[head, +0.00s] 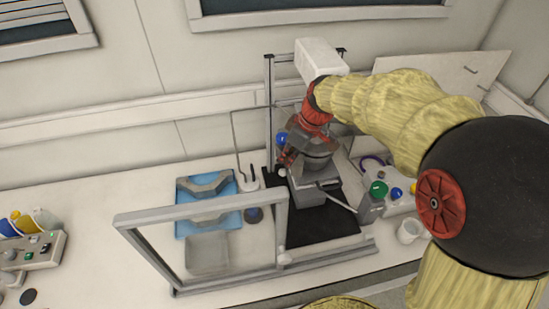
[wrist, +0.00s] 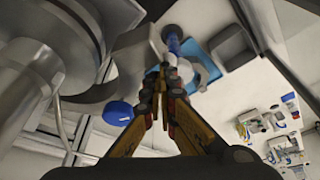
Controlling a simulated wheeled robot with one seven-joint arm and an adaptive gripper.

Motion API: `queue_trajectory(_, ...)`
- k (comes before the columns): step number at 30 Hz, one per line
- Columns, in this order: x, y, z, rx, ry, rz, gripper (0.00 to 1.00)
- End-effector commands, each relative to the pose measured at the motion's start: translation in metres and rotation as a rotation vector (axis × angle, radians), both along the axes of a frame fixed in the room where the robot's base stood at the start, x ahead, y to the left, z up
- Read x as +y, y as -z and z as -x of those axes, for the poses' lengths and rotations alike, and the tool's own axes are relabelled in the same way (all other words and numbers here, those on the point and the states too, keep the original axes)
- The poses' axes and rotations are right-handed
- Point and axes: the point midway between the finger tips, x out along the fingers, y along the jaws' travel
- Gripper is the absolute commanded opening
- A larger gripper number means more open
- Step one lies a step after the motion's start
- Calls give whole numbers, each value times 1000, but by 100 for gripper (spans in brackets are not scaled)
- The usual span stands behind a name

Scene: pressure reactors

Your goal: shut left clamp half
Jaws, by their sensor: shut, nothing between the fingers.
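The reactor (head: 318,190) stands on a black mat in the middle of the head view, its upper part partly hidden by my arm. In the wrist view its round metal body (wrist: 35,75) fills the left side. My gripper (wrist: 164,78) is shut and empty, its fingertips together just right of the metal body; whether they touch anything is unclear. In the head view the gripper (head: 290,158) is at the reactor's upper left side. I cannot clearly pick out the left clamp half on the reactor. Two grey angled pieces (head: 206,184) lie on a blue tray (head: 183,226).
A framed clear sash (head: 200,211) stands in front of the tray. A metal stand post (head: 269,100) rises behind the reactor. A control box with green and blue knobs (head: 378,190) is close on the right.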

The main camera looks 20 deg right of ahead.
Motion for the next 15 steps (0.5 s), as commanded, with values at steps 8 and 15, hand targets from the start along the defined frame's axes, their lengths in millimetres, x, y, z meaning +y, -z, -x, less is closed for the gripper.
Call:
queue_trajectory(8,-14,0,8,0,1,0,0)
queue_trajectory(15,-16,0,9,-1,0,1,0)
